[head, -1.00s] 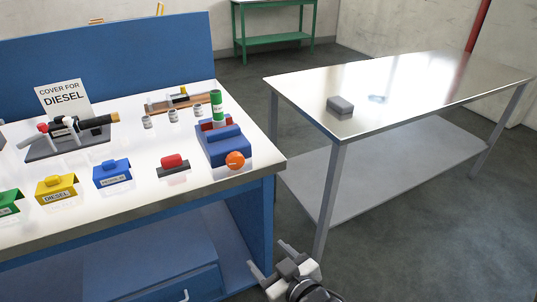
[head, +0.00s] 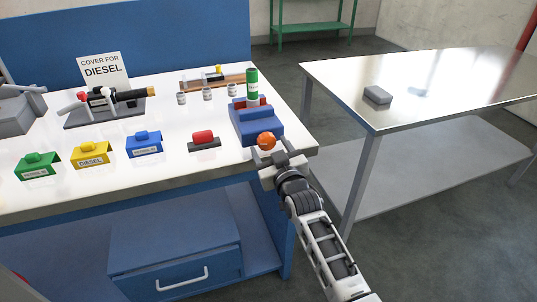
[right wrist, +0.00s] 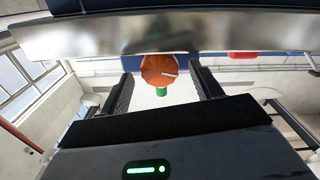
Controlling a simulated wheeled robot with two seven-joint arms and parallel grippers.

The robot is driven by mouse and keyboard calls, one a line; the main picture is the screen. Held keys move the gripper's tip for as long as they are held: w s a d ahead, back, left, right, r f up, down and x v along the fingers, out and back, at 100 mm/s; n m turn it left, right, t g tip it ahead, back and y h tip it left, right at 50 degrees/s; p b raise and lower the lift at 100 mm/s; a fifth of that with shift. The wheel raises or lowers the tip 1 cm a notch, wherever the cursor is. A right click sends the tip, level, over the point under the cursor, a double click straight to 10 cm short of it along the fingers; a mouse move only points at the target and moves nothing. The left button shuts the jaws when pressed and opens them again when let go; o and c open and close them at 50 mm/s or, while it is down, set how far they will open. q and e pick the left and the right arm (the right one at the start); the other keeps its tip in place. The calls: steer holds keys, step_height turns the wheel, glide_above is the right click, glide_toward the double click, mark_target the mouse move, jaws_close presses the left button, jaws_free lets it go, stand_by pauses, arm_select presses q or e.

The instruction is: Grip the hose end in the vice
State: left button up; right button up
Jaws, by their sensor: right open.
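The blue vice (head: 256,127) stands at the bench's right front corner, with red jaw faces and an orange knob (head: 266,141) at its front. A labelled green cylinder (head: 252,84) stands upright at the jaws; I cannot tell if it is clamped. It also shows beyond the knob in the right wrist view (right wrist: 161,91). My right gripper (head: 272,153) is open and empty at the knob. In the right wrist view the knob (right wrist: 158,69) appears between the fingers; contact is unclear.
Green, yellow and blue covers (head: 91,155) and a red-topped block (head: 203,140) line the bench front. A nozzle on a stand (head: 110,104), a sign (head: 103,69) and several small jars (head: 206,94) stand behind. A metal table (head: 430,85) is at right, beyond a floor gap.

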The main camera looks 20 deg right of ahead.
steer(key=shift+w+f+b, duration=0.1)
steer(key=shift+w+b, duration=0.3)
steer(key=shift+w, duration=0.65)
steer(key=c, duration=1)
steer(key=shift+o, duration=0.2)
